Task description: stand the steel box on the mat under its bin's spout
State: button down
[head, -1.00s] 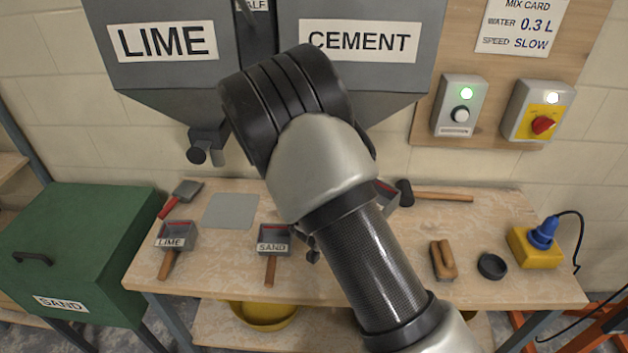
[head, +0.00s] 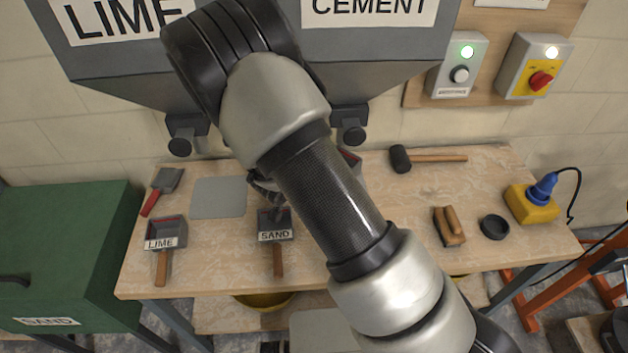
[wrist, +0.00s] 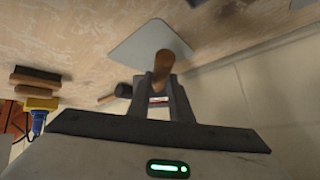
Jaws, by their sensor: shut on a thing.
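In the wrist view my gripper (wrist: 163,88) has a short wooden handle (wrist: 166,66) between its fingertips and is shut on it. The handle appears to belong to a steel box, whose body is mostly hidden. In the head view part of a grey steel box with a red edge (head: 352,157) shows beside my arm, below the cement spout (head: 349,128). A flat grey mat (head: 218,197) lies on the bench below and right of the lime spout (head: 182,138). A pale grey flat shape (wrist: 140,44), likely a mat, shows behind the handle.
The LIME box (head: 166,232) and SAND box (head: 276,224) stand towards the bench front. A mallet (head: 400,158), float (head: 448,226) and yellow block (head: 532,204) are at right. Bins overhang the back.

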jog(key=shift+f+b, duration=2.95)
jog(key=shift+f, duration=0.15)
jog(key=shift+f+b, duration=0.4)
jog(key=shift+f, duration=0.15)
jog(key=c, duration=1.5)
grip_release()
jog(key=p+v, duration=0.5)
jog(key=v, duration=1.2)
jog(key=w+a+r+n+y, duration=0.1)
jog(key=a+r+n+y, duration=0.3)
jog(key=r, duration=0.6)
jog(key=r+n+y, duration=0.1)
jog(key=r+y, duration=0.4)
jog(key=r, duration=0.5)
jog(key=s+d+r+n+h, duration=0.1)
jog(key=s+d, duration=0.4)
jog(key=s, duration=0.1)
jog(key=s+d+r+n+g+h, duration=0.1)
jog(key=s+d+r+n, duration=0.1)
jog(key=s+d, duration=0.4)
jog(key=s+d+r+n+g+h, duration=0.1)
jog(key=s+d+r+h, duration=0.1)
jog(key=s+d, duration=0.3)
jog(key=shift+s+d+r+n, duration=0.1)
jog(key=shift+s+d+n, duration=0.1)
jog(key=shift+s, duration=0.2)
jog(key=shift+s+d+r+n, duration=0.1)
jog(key=shift+s+d+n, duration=0.1)
jog(key=shift+s, duration=0.2)
